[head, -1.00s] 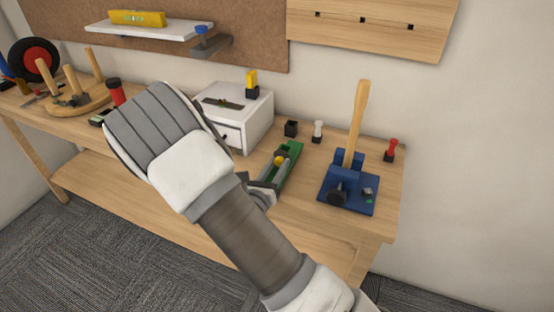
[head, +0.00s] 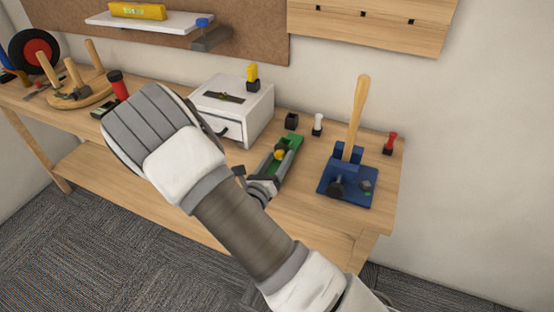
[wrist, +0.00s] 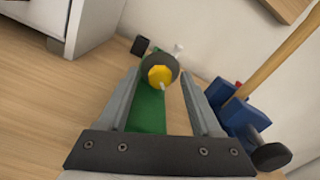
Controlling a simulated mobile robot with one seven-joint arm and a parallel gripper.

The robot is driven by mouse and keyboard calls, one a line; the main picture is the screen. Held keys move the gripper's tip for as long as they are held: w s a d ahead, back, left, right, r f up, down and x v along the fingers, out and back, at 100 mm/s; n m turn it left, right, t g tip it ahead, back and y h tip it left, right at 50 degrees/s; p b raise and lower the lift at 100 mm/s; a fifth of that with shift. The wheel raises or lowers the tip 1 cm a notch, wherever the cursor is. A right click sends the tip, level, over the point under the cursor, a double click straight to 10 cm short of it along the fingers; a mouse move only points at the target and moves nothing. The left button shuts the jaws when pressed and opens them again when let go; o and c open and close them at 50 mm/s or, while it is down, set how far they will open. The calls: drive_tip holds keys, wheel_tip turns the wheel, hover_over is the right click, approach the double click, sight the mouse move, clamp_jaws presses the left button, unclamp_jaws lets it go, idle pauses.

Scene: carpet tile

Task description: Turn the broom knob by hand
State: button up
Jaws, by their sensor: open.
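A blue clamp stand (head: 357,197) sits on the right part of the bench and holds an upright, slightly tilted wooden broom handle (head: 357,112). A black knob (head: 336,188) is on the clamp's front; in the wrist view the black knob (wrist: 271,157) is at the lower right. My gripper (wrist: 160,88) is open, left of the clamp and apart from it. Its fingers are on either side of a green fixture (wrist: 147,112) with a dark round part and yellow centre (wrist: 160,75). I cannot tell if they touch it. My forearm hides part of the bench in the head view.
A white drawer box (head: 245,105) stands behind my gripper to the left. A small black block (head: 291,121), a white peg (head: 318,124) and a red peg (head: 390,143) stand along the back. The bench (head: 315,217) is bare in front of the clamp.

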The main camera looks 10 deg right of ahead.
drive_tip(key=shift+s+a, duration=0.1)
drive_tip(key=v, duration=1.7)
drive_tip(key=shift+r+p, duration=0.1)
drive_tip(key=shift+p, duration=0.55)
